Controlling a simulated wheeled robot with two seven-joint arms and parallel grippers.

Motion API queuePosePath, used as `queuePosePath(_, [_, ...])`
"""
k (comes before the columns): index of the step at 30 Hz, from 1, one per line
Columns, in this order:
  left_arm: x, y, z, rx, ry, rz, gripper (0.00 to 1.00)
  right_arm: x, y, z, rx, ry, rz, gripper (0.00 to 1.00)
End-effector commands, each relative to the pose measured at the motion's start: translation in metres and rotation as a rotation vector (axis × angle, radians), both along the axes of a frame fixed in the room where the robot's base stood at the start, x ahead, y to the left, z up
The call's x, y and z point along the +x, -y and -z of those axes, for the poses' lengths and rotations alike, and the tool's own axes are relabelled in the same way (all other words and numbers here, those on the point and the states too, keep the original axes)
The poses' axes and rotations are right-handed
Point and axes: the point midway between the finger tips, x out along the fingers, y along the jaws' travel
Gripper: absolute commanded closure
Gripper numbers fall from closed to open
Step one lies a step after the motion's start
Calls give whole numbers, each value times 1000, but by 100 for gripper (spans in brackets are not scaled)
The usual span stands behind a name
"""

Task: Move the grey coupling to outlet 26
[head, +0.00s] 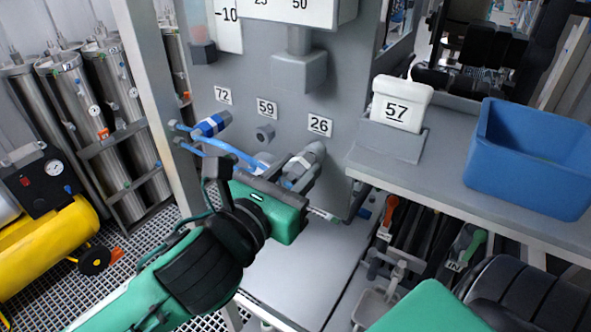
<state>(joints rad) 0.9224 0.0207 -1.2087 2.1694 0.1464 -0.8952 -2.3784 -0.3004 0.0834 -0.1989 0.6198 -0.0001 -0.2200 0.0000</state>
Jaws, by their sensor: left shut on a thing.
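The grey coupling (300,165), with a pale band around it, is held at the front of the wall panel, just below the label 26 (320,125). My left gripper (291,175) is shut on it. The coupling lines up with outlet 26 and hides it, so I cannot tell whether it touches or is seated on the outlet. My right gripper is out of view.
A blue coupling (210,125) with a blue hose (222,147) is at outlet 72. A shelf on the right carries a blue bin (528,165) and a white container (401,105) marked 57.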

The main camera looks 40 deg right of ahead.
Motion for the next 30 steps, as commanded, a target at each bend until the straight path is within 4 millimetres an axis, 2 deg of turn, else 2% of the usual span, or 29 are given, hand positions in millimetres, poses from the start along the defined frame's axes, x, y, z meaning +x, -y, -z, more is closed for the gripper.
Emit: queuePosePath(30, [0, 0, 0, 0, 1, 0, 100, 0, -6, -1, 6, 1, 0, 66])
